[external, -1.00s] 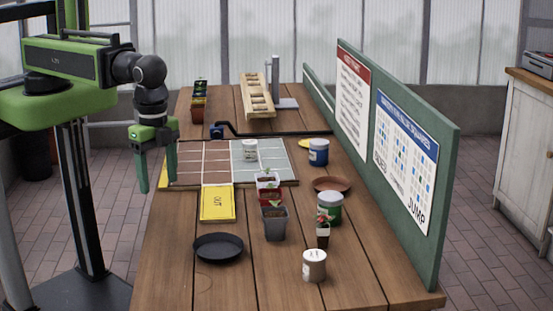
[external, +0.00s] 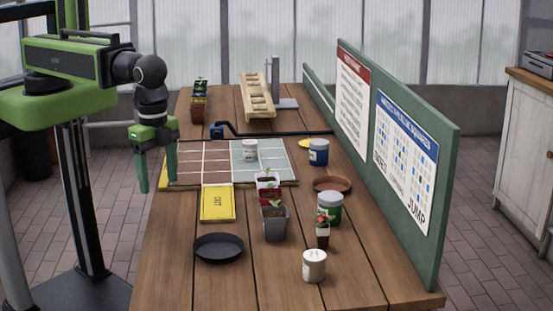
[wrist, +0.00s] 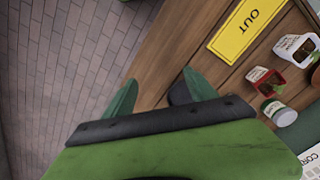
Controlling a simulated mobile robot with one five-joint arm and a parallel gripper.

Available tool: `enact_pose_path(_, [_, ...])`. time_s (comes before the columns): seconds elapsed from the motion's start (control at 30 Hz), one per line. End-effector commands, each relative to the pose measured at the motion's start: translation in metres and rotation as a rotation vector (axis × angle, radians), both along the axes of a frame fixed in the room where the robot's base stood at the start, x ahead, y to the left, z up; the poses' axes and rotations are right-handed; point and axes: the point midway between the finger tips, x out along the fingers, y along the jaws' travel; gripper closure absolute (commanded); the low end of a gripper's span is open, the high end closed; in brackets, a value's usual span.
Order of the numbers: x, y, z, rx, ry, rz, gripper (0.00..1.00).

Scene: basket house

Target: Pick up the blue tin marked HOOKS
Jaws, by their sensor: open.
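A blue tin (external: 318,152) with a pale label stands upright on the wooden table, right of the gridded board and near the green partition. Its lettering is too small to read. A green tin (external: 330,207) and a white tin (external: 314,265) stand nearer the front. My gripper (external: 157,186) hangs open and empty at the table's left edge, far left of the blue tin. In the wrist view my gripper (wrist: 160,95) shows its two fingers apart over the table edge and floor. I cannot make out the blue tin in the wrist view.
A yellow OUT sign (external: 217,203), several plant pots (external: 274,223), a black dish (external: 218,247) and a brown saucer (external: 332,184) occupy the table. The green partition (external: 440,190) borders its right side. The front left is bare.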

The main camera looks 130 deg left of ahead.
Motion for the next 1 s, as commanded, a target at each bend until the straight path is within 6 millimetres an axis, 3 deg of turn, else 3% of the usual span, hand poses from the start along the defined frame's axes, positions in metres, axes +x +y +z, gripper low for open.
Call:
enact_pose_path(0.23, [0.000, 0.000, 0.000, 0.000, 0.000, 0.000, 0.34])
enact_pose_path(0.4, [0.000, 0.000, 0.000, 0.000, 0.000, 0.000, 0.17])
enact_pose_path(0.77, [0.000, 0.000, 0.000, 0.000, 0.000, 0.073, 0.17])
enact_pose_path(0.93, [0.053, 0.002, 0.000, 0.000, 0.000, 0.281, 0.17])
enact_pose_path(1.0, [0.079, 0.018, 0.002, 0.000, 0.000, 0.379, 0.17])
